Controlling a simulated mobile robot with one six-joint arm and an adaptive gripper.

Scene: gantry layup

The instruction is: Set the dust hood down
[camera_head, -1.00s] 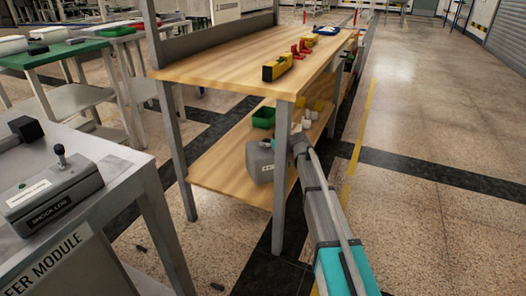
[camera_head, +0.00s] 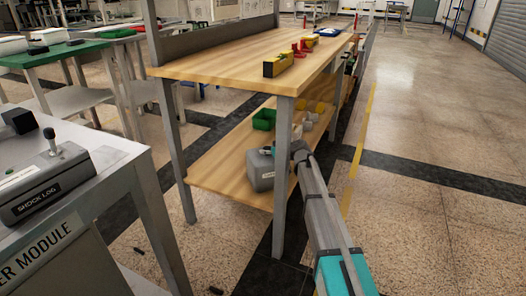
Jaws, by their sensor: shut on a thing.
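The dust hood looks to be the grey, rounded box-like piece (camera_head: 261,171) at the near end of the workbench's wooden lower shelf (camera_head: 222,160). It is upright and low over the shelf; I cannot tell whether its underside touches the boards. The near bench leg (camera_head: 283,190) covers its right side. My gripper (camera_head: 297,151) is at the hood's right, by the leg, shut on the hood. The fingers themselves are mostly hidden by the leg and my wrist. My arm reaches in from the lower right.
A green bin (camera_head: 264,119) and several pale and yellow round pieces (camera_head: 309,117) stand deeper on the shelf. A grey shock log box (camera_head: 48,184) sits at left. Open floor lies right.

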